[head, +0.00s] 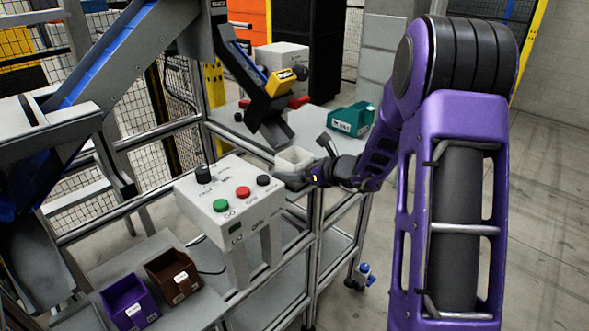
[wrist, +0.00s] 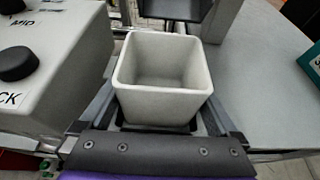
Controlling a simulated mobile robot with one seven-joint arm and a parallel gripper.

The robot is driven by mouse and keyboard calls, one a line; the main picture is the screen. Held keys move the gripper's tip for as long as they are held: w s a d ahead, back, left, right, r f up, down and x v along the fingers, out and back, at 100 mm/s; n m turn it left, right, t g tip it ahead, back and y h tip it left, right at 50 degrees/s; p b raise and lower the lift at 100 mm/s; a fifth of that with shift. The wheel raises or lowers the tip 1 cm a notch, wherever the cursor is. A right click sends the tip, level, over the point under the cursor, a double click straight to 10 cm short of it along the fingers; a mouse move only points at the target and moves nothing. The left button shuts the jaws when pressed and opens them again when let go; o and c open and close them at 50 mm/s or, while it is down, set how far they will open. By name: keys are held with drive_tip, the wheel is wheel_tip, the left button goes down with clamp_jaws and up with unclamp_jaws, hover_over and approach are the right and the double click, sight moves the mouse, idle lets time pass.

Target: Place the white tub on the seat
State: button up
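The white tub (head: 293,158) is a square, open-topped, empty container. It is upright at the end of my gripper (head: 312,178), near the front edge of the grey table and just right of the control box. In the wrist view the tub (wrist: 163,108) sits between the dark fingers of my gripper (wrist: 160,122), which flank it closely on both sides. The tub's underside is hidden, so its height over the table edge is hard to judge. I cannot clearly make out which part is the seat.
A white control box (head: 230,205) with coloured buttons stands close left of the tub. A dark chute end (head: 268,122) is behind it on the grey table (head: 318,128). A teal bin (head: 351,119) stands farther right. Purple (head: 130,303) and brown (head: 172,277) bins sit lower left.

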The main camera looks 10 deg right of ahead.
drive_tip(key=shift+r+p, duration=0.3)
drive_tip(key=p+v, duration=0.1)
drive_tip(key=v, duration=1.1)
